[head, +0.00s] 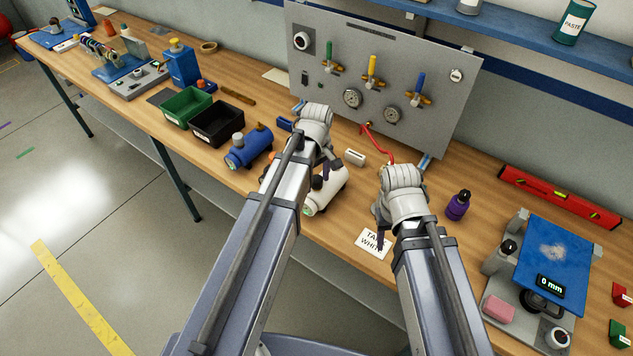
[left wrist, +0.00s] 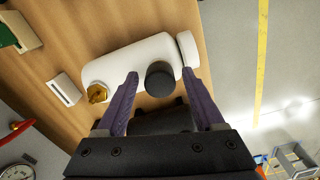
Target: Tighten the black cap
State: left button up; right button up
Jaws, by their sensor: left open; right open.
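A white tank (head: 328,190) lies on its side near the front edge of the workbench. It also shows in the left wrist view (left wrist: 130,60), with the round black cap (left wrist: 159,79) on its side and a brass fitting (left wrist: 97,92) near one end. My left gripper (left wrist: 160,75) is open, its purple fingers on either side of the black cap with gaps; I cannot tell whether they touch it. In the head view my left gripper (head: 327,169) hides part of the tank and the cap. My right gripper (head: 381,240) is open, pointing down near a white card (head: 372,244), and looks empty.
A blue tank (head: 248,147) lies left of the white one. A small white block (head: 355,157) and a red hose (head: 378,142) lie behind. A grey valve panel (head: 400,70) stands at the back. A purple bottle (head: 458,205) and a blue-topped gauge stand (head: 545,250) are right.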

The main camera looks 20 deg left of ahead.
pick_arm(q)
jog(key=shift+n, duration=0.5)
jog(key=n, duration=0.4)
grip_shut()
dwell(0.4)
jog(key=m, duration=0.4)
dwell(0.3)
